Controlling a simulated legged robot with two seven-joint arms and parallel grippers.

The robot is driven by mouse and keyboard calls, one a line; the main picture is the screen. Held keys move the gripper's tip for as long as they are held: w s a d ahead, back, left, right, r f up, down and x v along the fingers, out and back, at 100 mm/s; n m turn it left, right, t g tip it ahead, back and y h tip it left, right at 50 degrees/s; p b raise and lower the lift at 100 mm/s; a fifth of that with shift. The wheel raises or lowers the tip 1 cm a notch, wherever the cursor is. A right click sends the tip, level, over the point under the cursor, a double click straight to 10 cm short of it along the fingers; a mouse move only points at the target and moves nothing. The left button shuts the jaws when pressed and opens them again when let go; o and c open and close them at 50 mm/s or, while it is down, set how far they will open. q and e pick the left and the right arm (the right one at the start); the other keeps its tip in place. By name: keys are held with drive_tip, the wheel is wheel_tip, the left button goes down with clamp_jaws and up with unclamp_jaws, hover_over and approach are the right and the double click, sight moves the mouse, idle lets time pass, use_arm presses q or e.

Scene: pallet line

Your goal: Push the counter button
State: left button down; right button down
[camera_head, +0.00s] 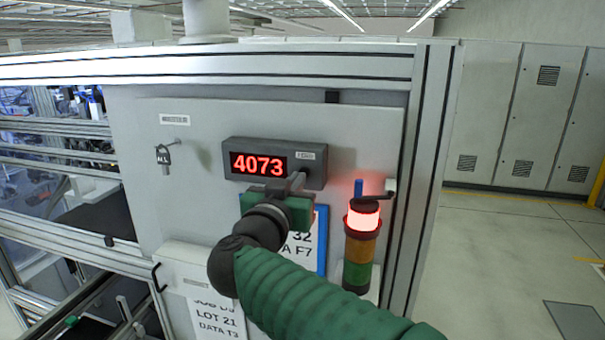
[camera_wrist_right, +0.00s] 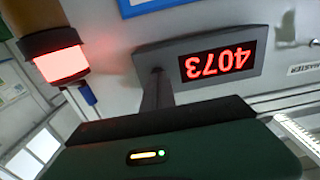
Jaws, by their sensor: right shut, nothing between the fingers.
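The counter (camera_head: 257,163) is a dark grey box on the light panel, with a red display reading 4073. It also shows upside down in the right wrist view (camera_wrist_right: 218,64). My right gripper (camera_head: 298,178) is shut and empty, with its fingertips at the right part of the counter's face, right of the digits. In the right wrist view the shut fingers (camera_wrist_right: 156,76) reach the counter's face beside the display. The button itself is hidden behind the fingertips, and I cannot tell whether they touch it. My left gripper is not in view.
A signal tower (camera_head: 361,250) with its red top lit stands right of my right arm. A blue-edged sheet (camera_head: 322,240) hangs below the counter, partly behind my gripper. A key (camera_head: 163,155) hangs on the panel at left. Grey cabinets (camera_head: 480,120) and open floor lie at right.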

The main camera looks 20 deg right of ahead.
drive_tip(key=shift+s+d, duration=0.2)
drive_tip(key=shift+d, duration=0.45)
drive_tip(key=shift+a+p, duration=0.3)
drive_tip(key=shift+w+d, duration=0.35)
drive_tip(key=shift+d, duration=0.05)
